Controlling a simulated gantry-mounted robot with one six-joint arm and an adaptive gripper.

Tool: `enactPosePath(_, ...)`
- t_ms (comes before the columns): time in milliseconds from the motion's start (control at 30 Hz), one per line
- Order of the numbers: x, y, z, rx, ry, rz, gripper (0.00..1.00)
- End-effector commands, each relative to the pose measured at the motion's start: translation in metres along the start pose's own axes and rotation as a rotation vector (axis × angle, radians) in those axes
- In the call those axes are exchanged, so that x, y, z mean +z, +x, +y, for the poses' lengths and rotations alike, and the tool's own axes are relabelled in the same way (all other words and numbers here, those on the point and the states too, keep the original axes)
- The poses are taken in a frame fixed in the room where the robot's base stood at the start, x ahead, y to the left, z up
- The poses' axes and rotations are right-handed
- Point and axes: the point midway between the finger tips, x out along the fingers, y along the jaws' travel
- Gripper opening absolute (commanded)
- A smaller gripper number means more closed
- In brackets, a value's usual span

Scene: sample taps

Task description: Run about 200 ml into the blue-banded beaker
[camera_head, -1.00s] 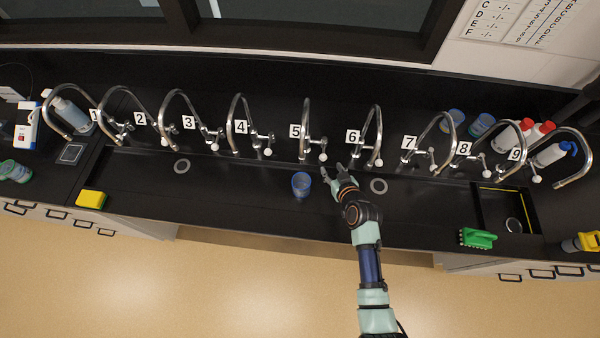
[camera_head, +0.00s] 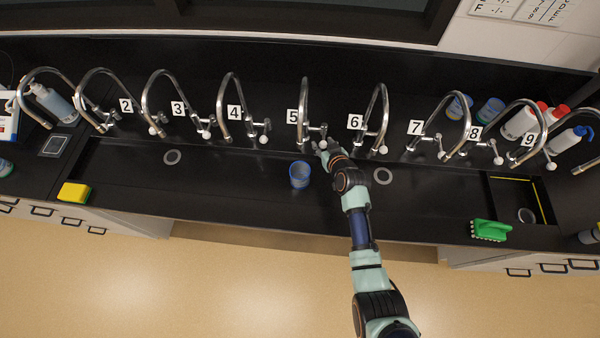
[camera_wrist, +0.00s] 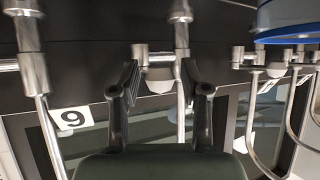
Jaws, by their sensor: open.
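The blue-banded beaker (camera_head: 300,177) stands upright in the black trough in front of tap 5 (camera_head: 303,100). Its band also shows in the wrist view (camera_wrist: 290,29), at the top right. I see no water stream, and the level inside is unclear. Tap 5 has a white-tipped handle (camera_head: 323,142) at its right. My gripper (camera_head: 322,149) is at that handle, right of and behind the beaker. In the wrist view, which is upside down, my gripper (camera_wrist: 159,78) is open with the pale handle tip (camera_wrist: 159,86) between its fingers. I cannot tell whether they touch.
Taps 4 (camera_head: 228,105) and 6 (camera_head: 380,105) flank tap 5. Drain rings (camera_head: 172,157) lie on the trough floor. A yellow sponge (camera_head: 74,193) and a green brush (camera_head: 489,230) sit on the front edge. Bottles (camera_head: 521,121) and blue-rimmed beakers (camera_head: 490,109) stand at the back right.

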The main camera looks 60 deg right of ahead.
Motion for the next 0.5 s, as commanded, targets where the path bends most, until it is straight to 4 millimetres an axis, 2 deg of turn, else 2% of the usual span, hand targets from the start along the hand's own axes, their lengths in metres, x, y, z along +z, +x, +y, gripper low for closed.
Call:
enactPosePath(67,-0.002,-0.004,0.000,0.000,0.000,0.000,0.46)
enactPosePath(500,-0.004,-0.067,0.000,0.001,0.002,-0.001,0.46)
